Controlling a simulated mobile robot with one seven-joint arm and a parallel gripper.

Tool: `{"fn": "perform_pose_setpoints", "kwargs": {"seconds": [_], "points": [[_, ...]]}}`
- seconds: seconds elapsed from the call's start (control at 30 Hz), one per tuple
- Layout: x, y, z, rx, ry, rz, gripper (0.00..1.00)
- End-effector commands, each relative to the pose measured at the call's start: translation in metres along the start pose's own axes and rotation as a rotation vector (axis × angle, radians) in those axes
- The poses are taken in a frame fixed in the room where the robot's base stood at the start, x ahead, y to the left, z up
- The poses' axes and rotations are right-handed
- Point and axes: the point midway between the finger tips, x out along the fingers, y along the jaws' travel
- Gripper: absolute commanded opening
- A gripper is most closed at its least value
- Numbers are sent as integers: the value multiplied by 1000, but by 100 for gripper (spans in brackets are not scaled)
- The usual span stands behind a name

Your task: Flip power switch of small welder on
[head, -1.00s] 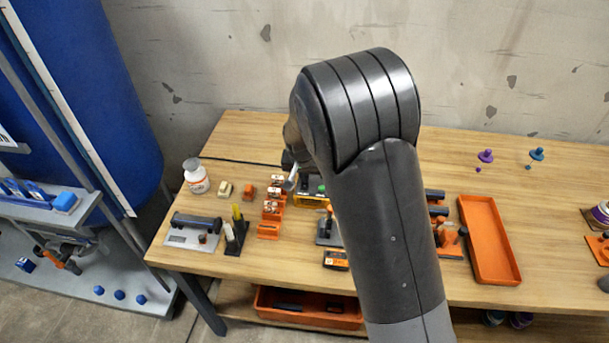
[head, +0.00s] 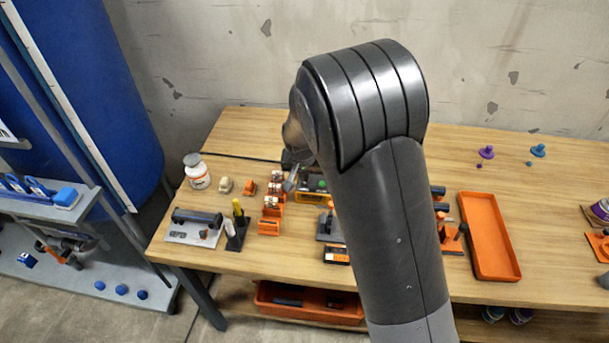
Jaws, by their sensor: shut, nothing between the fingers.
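A small yellow and black box with a green part on top (head: 312,186) stands on the wooden table, partly behind my arm; it looks like the small welder. Its power switch is too small and too covered to make out. My gripper (head: 290,183) is shut and empty, at the left end of this box. I cannot tell whether the fingertips touch it.
Orange holders with small parts (head: 271,208) stand just left of the box. A white bottle (head: 197,172), a grey plate with a dark cylinder (head: 195,228) and a black stand (head: 237,232) are further left. An orange tray (head: 490,238) lies at right.

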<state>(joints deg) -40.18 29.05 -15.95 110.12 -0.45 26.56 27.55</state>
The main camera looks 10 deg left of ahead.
Motion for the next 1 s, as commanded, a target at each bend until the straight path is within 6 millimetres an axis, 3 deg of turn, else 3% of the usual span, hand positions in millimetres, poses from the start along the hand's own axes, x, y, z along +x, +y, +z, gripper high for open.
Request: {"fn": "perform_pose_setpoints", "kwargs": {"seconds": [0.17,0.6,0.8,1.0], "points": [[-25,-1,-4,-1,3,-3,0],[-113,0,-2,-1,2,-2,0],[-133,0,-1,0,0,-1,0],[-136,0,0,0,-1,1,0]]}}
